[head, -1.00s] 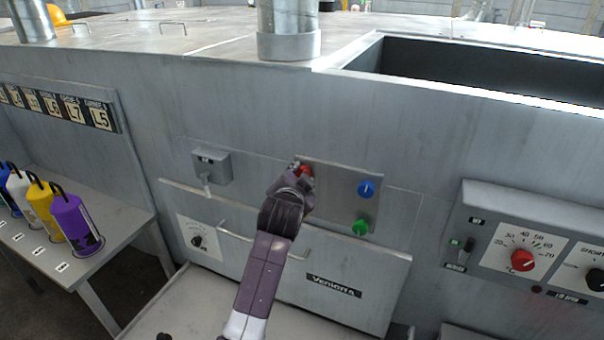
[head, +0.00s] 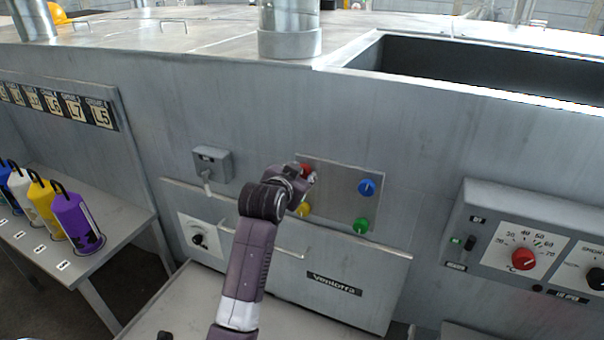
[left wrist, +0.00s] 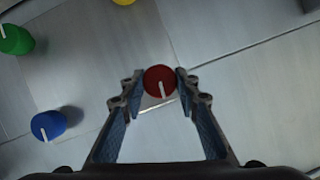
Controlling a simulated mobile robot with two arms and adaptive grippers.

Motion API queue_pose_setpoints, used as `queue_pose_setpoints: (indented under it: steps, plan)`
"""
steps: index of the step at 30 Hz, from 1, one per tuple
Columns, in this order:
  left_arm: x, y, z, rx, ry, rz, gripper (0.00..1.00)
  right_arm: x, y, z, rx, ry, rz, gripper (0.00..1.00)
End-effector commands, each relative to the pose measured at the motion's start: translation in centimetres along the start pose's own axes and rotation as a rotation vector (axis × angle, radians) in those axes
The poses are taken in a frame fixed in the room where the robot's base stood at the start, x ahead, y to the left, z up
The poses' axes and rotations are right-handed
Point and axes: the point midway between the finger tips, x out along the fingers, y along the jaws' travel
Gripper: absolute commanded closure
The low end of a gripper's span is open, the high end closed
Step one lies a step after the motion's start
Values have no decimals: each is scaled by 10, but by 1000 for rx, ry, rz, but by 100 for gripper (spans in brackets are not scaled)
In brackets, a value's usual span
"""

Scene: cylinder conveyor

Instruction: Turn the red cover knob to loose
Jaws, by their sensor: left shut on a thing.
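The red cover knob (head: 305,168) is at the upper left of a grey plate (head: 335,190) on the machine front. My left gripper (head: 307,176) is at it, partly covering it in the head view. In the left wrist view the red knob (left wrist: 159,80) sits between the two fingertips (left wrist: 160,85), and the gripper is shut on it. The knob's white mark points down and slightly right in that view. My right gripper is not in view.
A yellow knob (head: 303,210), a blue knob (head: 366,188) and a green knob (head: 361,225) share the plate. A small grey switch box (head: 211,165) is to the left. A drawer handle (head: 262,240) lies below. A dial panel (head: 530,245) is at right.

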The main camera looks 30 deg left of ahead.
Motion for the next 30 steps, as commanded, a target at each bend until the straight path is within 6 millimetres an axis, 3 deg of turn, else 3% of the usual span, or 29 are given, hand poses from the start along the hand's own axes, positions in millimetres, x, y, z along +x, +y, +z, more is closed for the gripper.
queue_pose_setpoints:
  steps: [5, 6, 11, 22, 30]
  plan:
    - [1, 2, 5, 1, -11, 3, 95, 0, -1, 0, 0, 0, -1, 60]
    - [1, 2, 5, 1, -11, 3, 70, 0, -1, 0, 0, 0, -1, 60]
    - [1, 1, 3, 1, -7, 2, 53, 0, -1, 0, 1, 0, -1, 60]
    - [-4, 0, 1, 2, -2, 0, 53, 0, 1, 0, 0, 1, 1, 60]
    - [-44, 0, 1, 3, -1, 0, 53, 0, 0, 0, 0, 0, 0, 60]
